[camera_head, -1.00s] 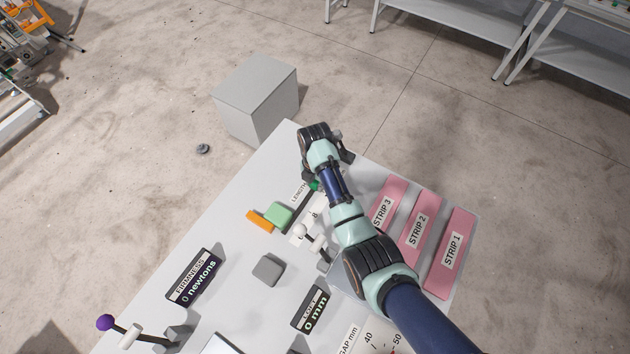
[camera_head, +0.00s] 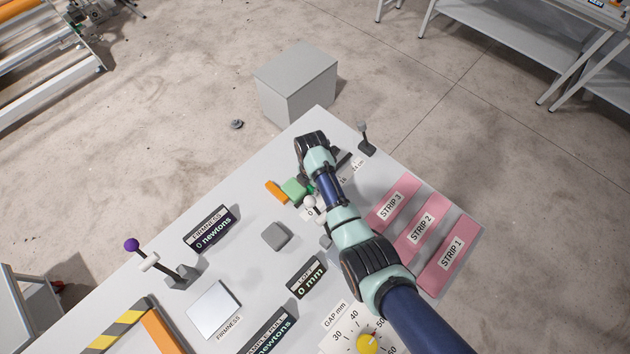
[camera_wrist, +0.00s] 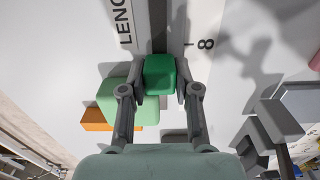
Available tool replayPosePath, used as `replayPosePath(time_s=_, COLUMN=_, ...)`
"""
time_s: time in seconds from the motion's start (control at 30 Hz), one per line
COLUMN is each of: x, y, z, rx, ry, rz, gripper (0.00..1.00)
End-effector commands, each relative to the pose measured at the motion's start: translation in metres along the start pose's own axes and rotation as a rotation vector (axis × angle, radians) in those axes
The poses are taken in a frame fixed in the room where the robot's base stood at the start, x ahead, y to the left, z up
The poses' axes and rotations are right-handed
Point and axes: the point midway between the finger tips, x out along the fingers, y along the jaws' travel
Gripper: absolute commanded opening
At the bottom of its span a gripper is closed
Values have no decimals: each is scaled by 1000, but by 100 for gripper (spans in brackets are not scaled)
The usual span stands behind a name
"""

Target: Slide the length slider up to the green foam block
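The length slider's dark green knob (camera_wrist: 159,75) sits on its dark track (camera_wrist: 158,28) in the wrist view, near the printed 8. My gripper (camera_wrist: 160,82) has one finger on each side of the knob, and both appear to touch it. The lighter green foam block (camera_wrist: 117,92) lies just left of the track, partly behind my left finger. The foam block also shows in the head view (camera_head: 293,188). My gripper is above the panel there (camera_head: 308,168), and my arm hides most of the slider.
An orange block (camera_head: 275,191) lies against the green one. A white-topped lever (camera_head: 309,203) stands close to my forearm. A small dark upright lever (camera_head: 366,140) stands near the panel's far edge. Pink strips (camera_head: 421,222) lie to the right. A grey box (camera_head: 296,85) stands beyond the panel.

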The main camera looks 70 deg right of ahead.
Motion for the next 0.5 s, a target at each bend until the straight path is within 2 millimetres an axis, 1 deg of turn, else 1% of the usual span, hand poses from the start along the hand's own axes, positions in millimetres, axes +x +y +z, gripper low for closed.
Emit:
replayPosePath(time_s=0.03, x=0, y=0, z=0, rx=1, ry=0, rz=-1, gripper=34)
replayPosePath(time_s=0.17, x=0, y=0, z=0, rx=1, ry=0, rz=-1, gripper=56)
replayPosePath(time_s=0.43, x=0, y=0, z=0, rx=0, ry=0, rz=0, gripper=56)
replayPosePath(time_s=0.5, x=-4, y=0, z=0, rx=0, ry=0, rz=1, gripper=56)
